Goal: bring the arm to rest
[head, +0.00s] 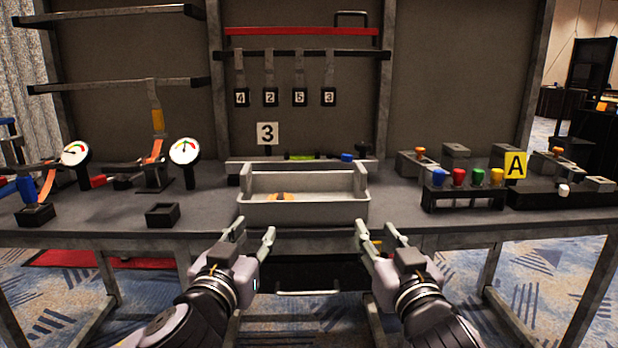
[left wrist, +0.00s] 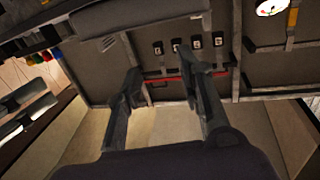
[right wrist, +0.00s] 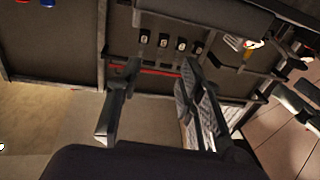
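My left gripper (head: 253,237) is in front of the workbench's front edge in the head view, left of centre. Its fingers are apart with nothing between them; the left wrist view also shows the open fingers (left wrist: 165,80). My right gripper (head: 377,235) is in front of the bench edge, right of centre. Its fingers are apart and empty, as the right wrist view also shows (right wrist: 155,85). Both grippers appear apart from the bench and its objects.
A grey tray (head: 303,211) with an orange item inside stands on the workbench (head: 400,208) just beyond the grippers. A small black square holder (head: 163,215) and gauges are to the left. A rack of coloured knobs (head: 463,199) is to the right. A drawer handle (head: 307,292) shows below.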

